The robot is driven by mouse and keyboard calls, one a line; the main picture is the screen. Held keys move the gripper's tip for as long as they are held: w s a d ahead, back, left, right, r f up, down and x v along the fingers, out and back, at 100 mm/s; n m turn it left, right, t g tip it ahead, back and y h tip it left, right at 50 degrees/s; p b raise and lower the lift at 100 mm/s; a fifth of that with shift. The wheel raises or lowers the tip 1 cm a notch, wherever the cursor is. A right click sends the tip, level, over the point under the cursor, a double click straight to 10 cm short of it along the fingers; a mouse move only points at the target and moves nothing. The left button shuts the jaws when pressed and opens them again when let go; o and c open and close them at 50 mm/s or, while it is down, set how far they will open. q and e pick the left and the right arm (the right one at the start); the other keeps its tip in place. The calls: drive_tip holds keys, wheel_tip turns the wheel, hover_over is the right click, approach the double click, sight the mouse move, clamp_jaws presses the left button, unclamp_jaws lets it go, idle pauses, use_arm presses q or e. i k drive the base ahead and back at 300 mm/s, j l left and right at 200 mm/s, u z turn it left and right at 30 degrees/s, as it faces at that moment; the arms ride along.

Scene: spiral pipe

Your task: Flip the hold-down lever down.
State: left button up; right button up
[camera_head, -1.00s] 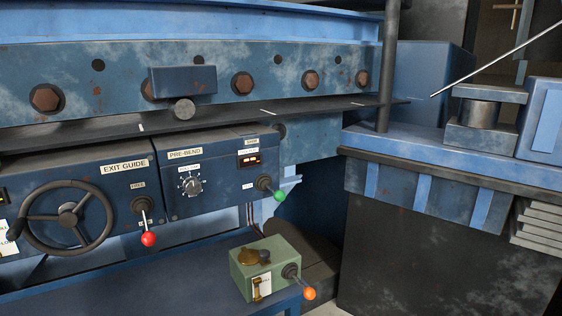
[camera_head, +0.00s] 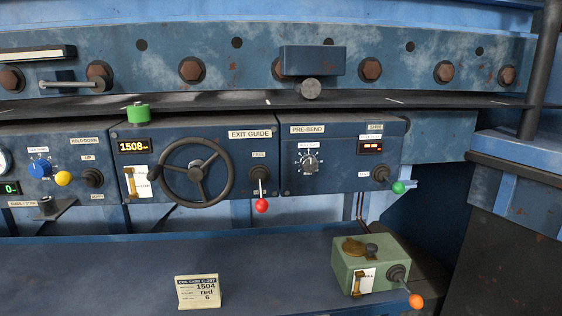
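The hold-down lever shows at the left of the head view, with a yellow ball knob (camera_head: 63,179) and a round dark pivot (camera_head: 92,178). Its knob appears left of the pivot at about the same height, between the "UP" label above and the lower label, which reads like "DOWN". A "HOLD-DOWN" label (camera_head: 88,141) is above it on the blue panel. A blue dial (camera_head: 40,168) is just left of the knob. Neither of my grippers is in view.
Right of the lever are a handwheel (camera_head: 195,173), a red-knobbed lever (camera_head: 262,205) and a green-knobbed lever (camera_head: 398,187). A green box (camera_head: 362,263) with an orange-knobbed lever and a small sign (camera_head: 197,292) stand on the blue shelf (camera_head: 270,265). The shelf's middle is clear.

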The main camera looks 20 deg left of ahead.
sight(63, 178)
drive_tip(key=u, duration=1.95)
